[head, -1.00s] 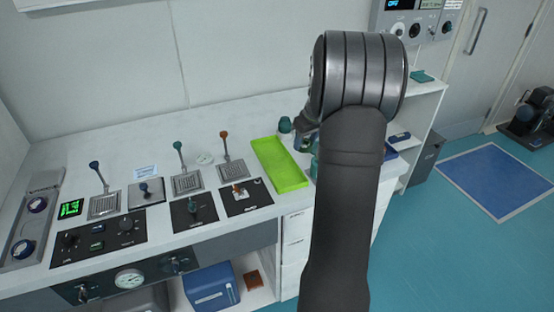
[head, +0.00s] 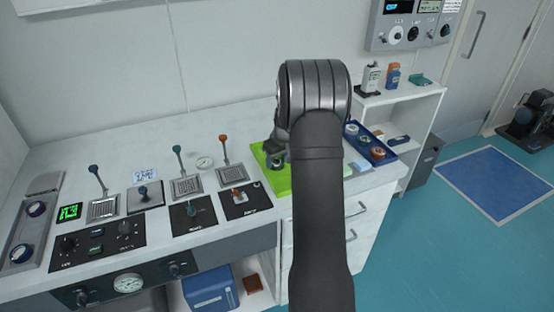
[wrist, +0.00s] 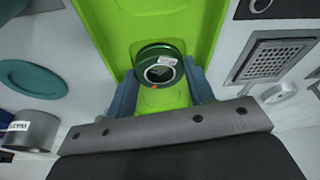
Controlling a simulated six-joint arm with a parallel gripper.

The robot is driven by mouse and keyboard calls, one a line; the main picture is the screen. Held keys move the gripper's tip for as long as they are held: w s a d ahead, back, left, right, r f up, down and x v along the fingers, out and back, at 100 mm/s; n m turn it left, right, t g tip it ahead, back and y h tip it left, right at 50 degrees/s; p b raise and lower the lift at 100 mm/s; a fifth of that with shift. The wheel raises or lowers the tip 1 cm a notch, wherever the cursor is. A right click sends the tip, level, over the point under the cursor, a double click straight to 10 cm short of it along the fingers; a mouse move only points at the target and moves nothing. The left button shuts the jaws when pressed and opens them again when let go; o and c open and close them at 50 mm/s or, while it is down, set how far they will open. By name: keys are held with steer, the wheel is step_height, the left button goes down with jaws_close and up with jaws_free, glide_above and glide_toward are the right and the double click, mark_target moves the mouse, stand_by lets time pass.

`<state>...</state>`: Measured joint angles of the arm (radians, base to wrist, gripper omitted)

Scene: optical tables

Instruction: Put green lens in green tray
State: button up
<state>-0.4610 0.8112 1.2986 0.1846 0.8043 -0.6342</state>
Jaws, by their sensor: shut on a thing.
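The green lens (wrist: 158,68), a dark green ring mount with a white label and a small red mark, is between the fingers of my gripper (wrist: 162,88) in the wrist view. My gripper is shut on it. The bright green tray (wrist: 103,18) lies beneath and beyond the lens. In the head view my gripper (head: 275,156) is over the green tray (head: 284,186), and my arm hides the tray's right part. I cannot tell whether the lens touches the tray floor.
A blue tray (head: 380,139) with several lens mounts stands to the right of my arm. Control levers and panels (head: 187,187) fill the bench to the left. In the wrist view a teal disc (wrist: 32,78) and a grey labelled cylinder (wrist: 32,130) sit left of the green tray.

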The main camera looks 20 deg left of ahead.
mark_target(275, 160)
steer(key=shift+f, duration=0.1)
steer(key=o, duration=0.8)
steer(key=v, duration=1.2)
steer(key=shift+d, duration=0.1)
steer(key=x, duration=1.2)
steer(key=shift+r, duration=2.1)
